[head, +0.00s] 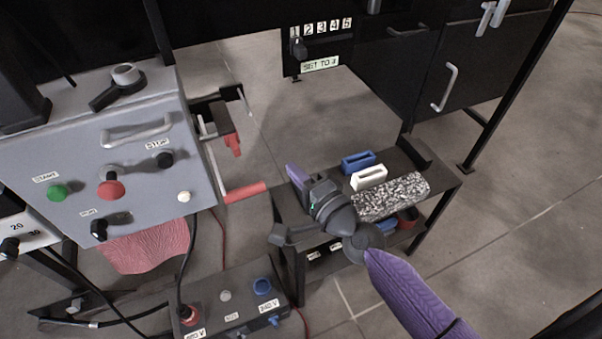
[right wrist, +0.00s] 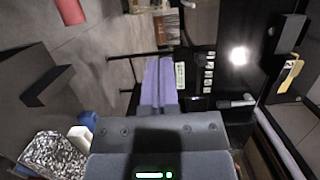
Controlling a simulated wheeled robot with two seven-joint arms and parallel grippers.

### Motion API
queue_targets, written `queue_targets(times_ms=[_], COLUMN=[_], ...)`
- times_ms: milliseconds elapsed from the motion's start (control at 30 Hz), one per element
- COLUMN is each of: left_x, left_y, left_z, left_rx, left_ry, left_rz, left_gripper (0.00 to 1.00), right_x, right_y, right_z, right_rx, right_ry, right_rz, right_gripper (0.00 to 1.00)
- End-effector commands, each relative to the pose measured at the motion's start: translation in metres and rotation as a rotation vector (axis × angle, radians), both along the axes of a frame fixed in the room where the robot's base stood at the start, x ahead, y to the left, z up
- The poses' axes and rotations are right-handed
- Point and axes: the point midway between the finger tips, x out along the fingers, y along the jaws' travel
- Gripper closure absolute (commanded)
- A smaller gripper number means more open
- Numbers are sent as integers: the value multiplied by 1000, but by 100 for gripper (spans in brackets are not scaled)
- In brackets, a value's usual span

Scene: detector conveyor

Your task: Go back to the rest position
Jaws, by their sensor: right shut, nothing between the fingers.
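My right gripper (head: 294,173) shows in the middle of the head view, its purple fingers pointing up and left. My purple right arm comes in from the lower right. The gripper is in front of the small dark shelf stand, and nothing shows in it. In the right wrist view the two purple fingers (right wrist: 159,75) lie side by side, shut and empty. My left gripper is not in the head view.
A grey control box (head: 145,150) with a red-handled crank (head: 244,192) stands at the left. The shelf stand (head: 440,180) holds a blue block (head: 358,161), a white block (head: 368,177) and a speckled block (head: 392,198). A lower box (head: 235,300) stands in front. Floor is open at right.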

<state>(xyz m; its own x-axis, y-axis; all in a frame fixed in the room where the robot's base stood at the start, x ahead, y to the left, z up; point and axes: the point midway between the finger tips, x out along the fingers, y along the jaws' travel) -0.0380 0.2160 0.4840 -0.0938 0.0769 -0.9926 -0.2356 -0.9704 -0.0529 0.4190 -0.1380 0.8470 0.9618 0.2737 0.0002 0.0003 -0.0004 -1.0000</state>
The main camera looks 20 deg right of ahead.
Motion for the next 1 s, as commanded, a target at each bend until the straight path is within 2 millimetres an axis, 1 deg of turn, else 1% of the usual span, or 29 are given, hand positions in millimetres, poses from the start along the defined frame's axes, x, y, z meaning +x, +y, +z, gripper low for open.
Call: queue_targets(times_ms=[33,133,567,633,667,733,767,800,833,867,900,967,1000], left_x=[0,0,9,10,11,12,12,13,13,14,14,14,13], left_y=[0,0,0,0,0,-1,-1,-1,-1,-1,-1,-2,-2], left_z=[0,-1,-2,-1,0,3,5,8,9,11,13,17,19], left_rx=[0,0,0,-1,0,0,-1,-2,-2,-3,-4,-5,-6], left_ry=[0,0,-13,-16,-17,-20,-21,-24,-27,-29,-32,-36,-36], left_rz=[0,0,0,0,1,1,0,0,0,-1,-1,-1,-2], left_gripper=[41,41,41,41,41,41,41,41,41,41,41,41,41], right_x=[-5,-10,-10,-11,-13,-24,-33,-50,-67,-86,-115,-163,-199], right_y=[-1,-3,-3,-4,-5,-11,-14,-19,-23,-27,-32,-40,-45], right_z=[-1,0,0,-8,-19,-61,-87,-124,-152,-178,-210,-252,-276], right_rx=[-2,0,0,-28,-61,-209,-298,-429,-533,-632,-759,-936,-1044], right_ry=[2,0,0,18,40,130,185,269,335,398,481,596,669], right_rz=[1,1,0,-2,-5,-7,1,26,56,94,157,277,373], right_gripper=[100,100,100,100,100,100,100,100,100,100,100,100,100])
